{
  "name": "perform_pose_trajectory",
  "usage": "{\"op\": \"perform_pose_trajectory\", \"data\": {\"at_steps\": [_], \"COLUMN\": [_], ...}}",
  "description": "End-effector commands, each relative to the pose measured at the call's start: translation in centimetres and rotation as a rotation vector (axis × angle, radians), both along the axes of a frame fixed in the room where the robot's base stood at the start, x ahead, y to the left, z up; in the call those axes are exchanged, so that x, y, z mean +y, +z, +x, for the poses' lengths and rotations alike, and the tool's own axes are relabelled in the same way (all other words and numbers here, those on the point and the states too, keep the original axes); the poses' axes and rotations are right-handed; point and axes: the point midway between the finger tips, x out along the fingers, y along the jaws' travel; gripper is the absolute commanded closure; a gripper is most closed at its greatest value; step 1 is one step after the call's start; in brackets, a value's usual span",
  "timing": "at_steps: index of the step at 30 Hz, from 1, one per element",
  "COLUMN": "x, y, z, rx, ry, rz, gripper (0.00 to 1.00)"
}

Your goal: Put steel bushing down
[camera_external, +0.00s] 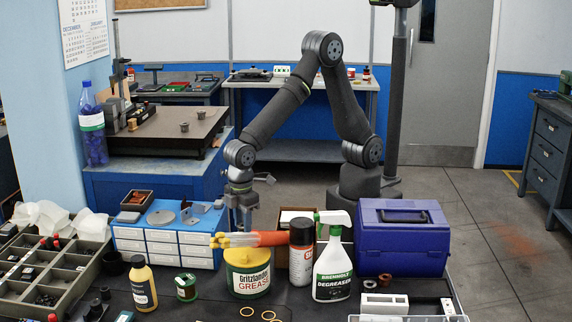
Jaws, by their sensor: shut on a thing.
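My gripper (243,215) points down behind the yellow-green grease tin (248,280), at the right end of the white drawer unit (165,245). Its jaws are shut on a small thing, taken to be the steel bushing. The bushing itself cannot be made out, as the jaws, the orange-tipped bundle (262,239) and the tin crowd or hide that spot. Two small bushing-like pieces stand on the dark plate (160,145) at the back left. Small rings (385,279) lie at the bench's front right.
A spray can (301,252), a degreaser bottle (333,265) and a blue toolbox (402,238) stand right of my gripper. A yellow bottle (143,285) and green tin (186,287) stand at front left. A divided tray (45,275) fills the left edge. Bare bench shows between the front items.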

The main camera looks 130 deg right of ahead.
Motion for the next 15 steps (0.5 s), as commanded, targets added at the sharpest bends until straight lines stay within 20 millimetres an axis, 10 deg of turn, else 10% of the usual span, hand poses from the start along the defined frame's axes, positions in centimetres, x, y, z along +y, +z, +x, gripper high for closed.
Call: {"op": "perform_pose_trajectory", "data": {"at_steps": [8,15], "x": [0.2,2.3], "y": [0.2,1.9], "z": [0.7,5.6], "rx": [-0.002,-0.002], "ry": [0.008,0.044], "rz": [0.0,-0.001], "gripper": [0.91,0.91]}}
